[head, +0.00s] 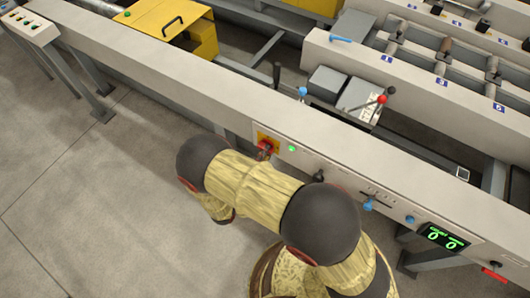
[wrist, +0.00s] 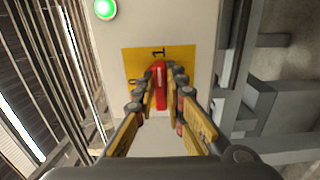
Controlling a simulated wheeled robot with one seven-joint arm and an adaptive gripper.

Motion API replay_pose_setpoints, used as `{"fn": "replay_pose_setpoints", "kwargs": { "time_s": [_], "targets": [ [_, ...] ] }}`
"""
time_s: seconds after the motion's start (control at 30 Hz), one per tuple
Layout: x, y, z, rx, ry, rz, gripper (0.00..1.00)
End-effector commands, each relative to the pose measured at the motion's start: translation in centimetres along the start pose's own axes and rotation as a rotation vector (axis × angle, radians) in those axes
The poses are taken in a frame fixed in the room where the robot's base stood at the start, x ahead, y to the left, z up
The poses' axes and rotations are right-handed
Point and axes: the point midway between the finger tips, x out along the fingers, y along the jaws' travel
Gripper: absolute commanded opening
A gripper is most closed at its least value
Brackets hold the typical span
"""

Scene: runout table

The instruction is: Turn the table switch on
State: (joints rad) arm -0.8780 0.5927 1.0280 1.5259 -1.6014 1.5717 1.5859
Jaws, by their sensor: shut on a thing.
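The table switch is a red rotary handle (wrist: 159,76) on a yellow plate (wrist: 182,56) marked 1 and 0, set in the light front rail. It also shows in the head view (head: 264,148), partly hidden by my arm. In the wrist view the handle lies upright in the picture, with its white-lined end toward the 1 and the 0 off to the left. My gripper (wrist: 160,95) has one finger on each side of the handle and is closed on it. A green lamp (wrist: 105,9) beside the plate is lit; it also shows in the head view (head: 292,148).
A red-knobbed lever (head: 382,99) stands behind the rail. A yellow box (head: 165,20) is at the back left.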

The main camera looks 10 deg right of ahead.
Motion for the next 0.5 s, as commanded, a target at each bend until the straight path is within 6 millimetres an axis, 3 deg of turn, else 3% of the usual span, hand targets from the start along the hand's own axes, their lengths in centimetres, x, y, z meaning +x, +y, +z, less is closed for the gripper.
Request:
{"fn": "replay_pose_setpoints", "kwargs": {
  "time_s": [0.4,0.43,0.5],
  "targets": [
    [-0.02,-0.16,0.11,0.004,-0.001,-0.003,0.00],
    [-0.02,-0.16,0.11,0.004,-0.001,-0.003,0.14],
    [-0.02,-0.16,0.11,0.004,-0.001,-0.003,0.18]
  ]
}}
